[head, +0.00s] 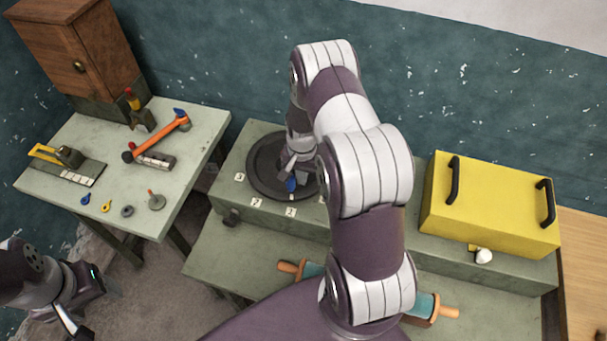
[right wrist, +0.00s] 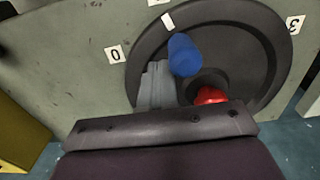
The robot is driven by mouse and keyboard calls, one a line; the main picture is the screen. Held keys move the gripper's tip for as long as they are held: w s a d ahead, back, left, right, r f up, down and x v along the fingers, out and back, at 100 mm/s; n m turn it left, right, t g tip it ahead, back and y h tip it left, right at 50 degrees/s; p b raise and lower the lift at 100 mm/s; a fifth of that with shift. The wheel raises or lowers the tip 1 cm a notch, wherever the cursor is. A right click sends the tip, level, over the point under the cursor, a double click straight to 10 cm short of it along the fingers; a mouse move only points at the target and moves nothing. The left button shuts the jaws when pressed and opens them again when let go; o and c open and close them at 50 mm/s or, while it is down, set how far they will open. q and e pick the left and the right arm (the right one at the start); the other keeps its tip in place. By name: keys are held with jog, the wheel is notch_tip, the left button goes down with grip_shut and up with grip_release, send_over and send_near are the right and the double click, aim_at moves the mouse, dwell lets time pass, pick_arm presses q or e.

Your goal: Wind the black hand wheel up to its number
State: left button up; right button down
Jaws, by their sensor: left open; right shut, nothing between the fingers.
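The black hand wheel (head: 258,182) lies on top of the grey-green box at the back. It has a blue knob (head: 291,185) near its front rim and a white mark (head: 291,197) by the knob. White number labels (head: 256,202) stand around its front side. In the right wrist view the wheel (right wrist: 245,32) shows its blue knob (right wrist: 183,55) and a red part (right wrist: 209,95) at the hub. My right gripper (right wrist: 157,85) is shut and empty, low over the wheel beside the knob; I cannot tell whether they touch. My left gripper (head: 72,318) is open, far from the wheel.
A yellow case (head: 490,200) with black handles stands right of the wheel. A white knob (head: 483,256) is below it. A rolling pin (head: 290,267) lies in front, partly behind my right arm. The left table (head: 200,140) holds tools and a wooden cabinet (head: 85,50).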

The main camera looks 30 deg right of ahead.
jog(key=shift+w+a, duration=0.1)
jog(key=shift+a, duration=0.1)
dwell(0.6)
jog(key=shift+d, duration=0.1)
jog(key=shift+s+d, duration=0.4)
jog(key=shift+d, duration=0.2)
jog(key=shift+s+d, duration=0.4)
jog(key=shift+d, duration=0.2)
notch_tip(320, 180, up, 8)
jog(key=p, duration=0.6)
